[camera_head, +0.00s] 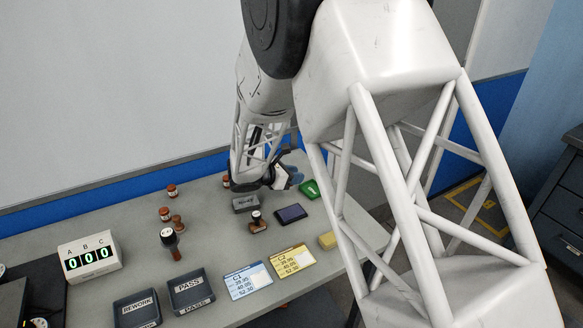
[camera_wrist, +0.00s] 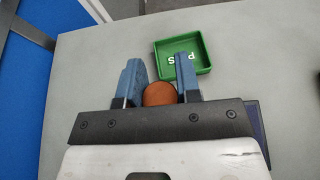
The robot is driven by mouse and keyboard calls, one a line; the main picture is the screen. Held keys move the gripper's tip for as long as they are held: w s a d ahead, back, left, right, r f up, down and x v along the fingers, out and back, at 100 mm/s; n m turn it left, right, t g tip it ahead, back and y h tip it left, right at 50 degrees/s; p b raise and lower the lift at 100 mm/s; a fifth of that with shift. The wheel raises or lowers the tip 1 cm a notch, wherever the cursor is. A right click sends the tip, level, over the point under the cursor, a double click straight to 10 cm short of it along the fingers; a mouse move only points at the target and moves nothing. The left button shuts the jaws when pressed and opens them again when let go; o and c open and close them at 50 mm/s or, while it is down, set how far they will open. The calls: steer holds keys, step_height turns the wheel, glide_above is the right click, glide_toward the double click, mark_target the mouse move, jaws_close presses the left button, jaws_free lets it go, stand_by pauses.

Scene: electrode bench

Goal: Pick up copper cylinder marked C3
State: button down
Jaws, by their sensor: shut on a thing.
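In the wrist view, a round copper-coloured cylinder (camera_wrist: 160,94) sits between the two blue fingers of my gripper (camera_wrist: 160,78). My gripper is shut on it. I see its plain round end, and no C3 mark is readable, so I cannot tell which cylinder it is. Its lower part is hidden behind the dark gripper plate. In the head view, my gripper (camera_head: 289,177) is low over the far right of the bench, beside the green tray (camera_head: 310,189). The held cylinder cannot be made out there. I cannot tell whether it touches the bench.
Small banded copper cylinders (camera_head: 165,213) stand at the back left. A dark-handled stamp (camera_head: 168,240), another stamp (camera_head: 257,223), a grey block (camera_head: 246,203), a dark pad (camera_head: 291,214) and a yellow block (camera_head: 327,240) lie around. PASS (camera_head: 190,306) and REWORK (camera_head: 137,323) trays are in front.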

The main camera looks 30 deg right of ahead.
steer(key=shift+s+a+r, duration=0.1)
steer(key=shift+s+a, duration=0.2)
steer(key=shift+s, duration=0.6)
steer(key=shift+s+a+r, duration=0.1)
steer(key=shift+s+a, duration=0.2)
steer(key=shift+s, duration=0.6)
steer(key=shift+s+a+r, duration=0.1)
steer(key=shift+s+a, duration=0.2)
steer(key=shift+s, duration=0.6)
